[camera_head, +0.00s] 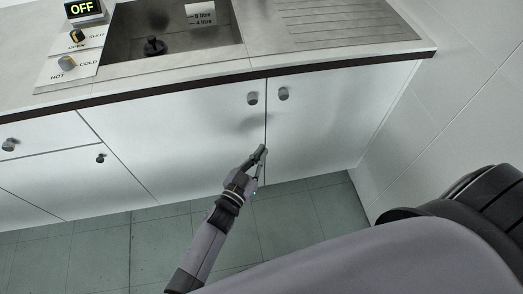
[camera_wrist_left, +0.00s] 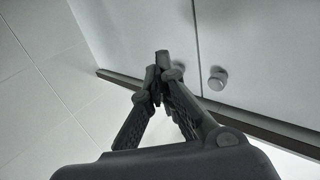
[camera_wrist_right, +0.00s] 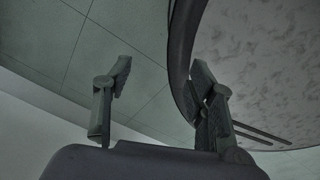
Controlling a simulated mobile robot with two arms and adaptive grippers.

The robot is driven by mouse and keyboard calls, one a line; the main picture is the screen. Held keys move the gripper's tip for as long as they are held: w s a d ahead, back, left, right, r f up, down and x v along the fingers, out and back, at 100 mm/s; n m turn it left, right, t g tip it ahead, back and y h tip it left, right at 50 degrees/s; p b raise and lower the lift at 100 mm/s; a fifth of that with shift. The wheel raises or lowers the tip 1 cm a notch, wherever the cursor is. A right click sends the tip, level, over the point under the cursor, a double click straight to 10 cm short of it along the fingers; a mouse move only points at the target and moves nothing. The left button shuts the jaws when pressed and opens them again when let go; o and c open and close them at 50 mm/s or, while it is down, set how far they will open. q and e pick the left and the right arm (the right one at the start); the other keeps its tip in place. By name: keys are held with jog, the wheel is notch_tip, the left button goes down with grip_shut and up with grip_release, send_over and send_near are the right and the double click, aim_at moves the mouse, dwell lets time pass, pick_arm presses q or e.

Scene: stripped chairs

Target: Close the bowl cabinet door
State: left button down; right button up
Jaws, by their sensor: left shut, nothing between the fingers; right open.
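Two pale cabinet doors sit side by side under the sink counter, a left door (camera_head: 205,140) and a right door (camera_head: 320,125). Both look flush with the cabinet front, with a thin seam between them. Each has a round knob near its top inner corner, the left knob (camera_head: 252,98) and the right knob (camera_head: 283,93). I cannot tell which door is the bowl cabinet's. My left gripper (camera_head: 261,152) is shut and empty, at the seam below the knobs; contact is unclear. It also shows in the left wrist view (camera_wrist_left: 159,72). My right gripper (camera_wrist_right: 160,80) is open and empty, seen only in the right wrist view.
The counter (camera_head: 160,76) holds a sink (camera_head: 175,30) and tap controls. Drawers (camera_head: 40,135) are at the left. A tiled wall (camera_head: 440,110) is at the right. A round, dark-rimmed speckled surface (camera_wrist_right: 265,60) is close to my right gripper. Green floor tiles lie below.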

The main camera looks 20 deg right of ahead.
pick_arm(q)
jog(key=s+a, duration=0.2)
jog(key=s, duration=0.8)
pick_arm(e)
jog(key=shift+s+a, duration=0.75)
jog(key=shift+s, duration=0.35)
jog(key=shift+s+d, duration=0.15)
jog(key=shift+d, duration=0.3)
